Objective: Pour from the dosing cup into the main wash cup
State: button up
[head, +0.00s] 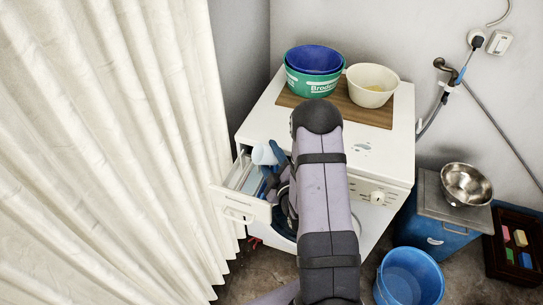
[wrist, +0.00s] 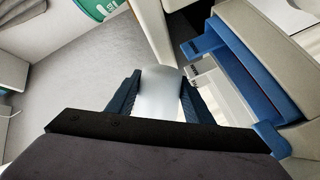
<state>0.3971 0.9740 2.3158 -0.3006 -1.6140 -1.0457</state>
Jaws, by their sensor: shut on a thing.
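My gripper (head: 277,153) is shut on a pale, whitish dosing cup (head: 263,154) above the pulled-out white drawer (head: 238,211) of the washing machine. In the wrist view, the dark blue fingers of my gripper (wrist: 160,84) hold the cup (wrist: 158,104) from both sides. The cup's contents and the direction of its mouth cannot be made out. A blue compartment piece (wrist: 228,72) of the drawer lies to the right of the cup, beside a white part with small dark lettering. I cannot tell which compartment is the main wash cup. My arm hides part of the drawer.
The washing machine (head: 260,128) carries a brown board (head: 361,110) with a green tub (head: 311,86) and a cream bowl (head: 371,86). A cream curtain (head: 110,130) hangs close to the drawer's left. A blue bucket (head: 408,275) stands on the floor at right.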

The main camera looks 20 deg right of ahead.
jog(key=shift+r+m, duration=0.1)
jog(key=shift+m, duration=0.9)
jog(key=shift+d, duration=0.15)
